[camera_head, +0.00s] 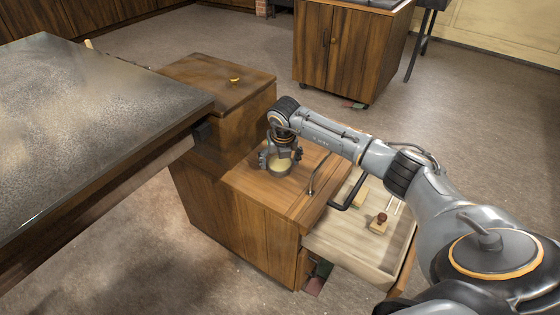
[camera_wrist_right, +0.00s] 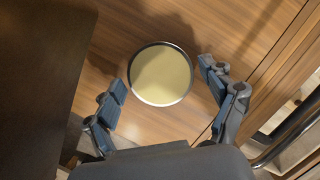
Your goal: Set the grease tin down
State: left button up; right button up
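The grease tin (camera_head: 280,167) is a small round metal tin with pale yellow grease in it. It appears upright on the wooden cabinet top (camera_head: 245,182). In the right wrist view the tin (camera_wrist_right: 161,75) lies between the two blue-grey fingers, near their tips. My right gripper (camera_head: 280,157) is open, with its fingers spread to either side of the tin. A narrow gap shows between each finger and the rim. In the head view the gripper hides part of the tin. My left gripper is in neither view.
An open drawer (camera_head: 350,250) at the cabinet's right holds a brush-like item (camera_head: 378,222) and a yellowish block (camera_head: 359,199). A raised wooden box (camera_head: 220,85) and a dark-topped table (camera_head: 80,110) lie left.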

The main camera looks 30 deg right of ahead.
aim_at(282, 172)
jog(key=shift+r, duration=0.1)
dwell(0.3)
pick_arm(q)
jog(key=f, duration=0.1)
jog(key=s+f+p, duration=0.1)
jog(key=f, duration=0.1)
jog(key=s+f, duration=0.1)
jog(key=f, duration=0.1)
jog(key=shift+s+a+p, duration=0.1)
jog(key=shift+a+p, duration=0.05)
jog(key=shift+p, duration=0.2)
pick_arm(e)
jog(key=v, duration=1.2)
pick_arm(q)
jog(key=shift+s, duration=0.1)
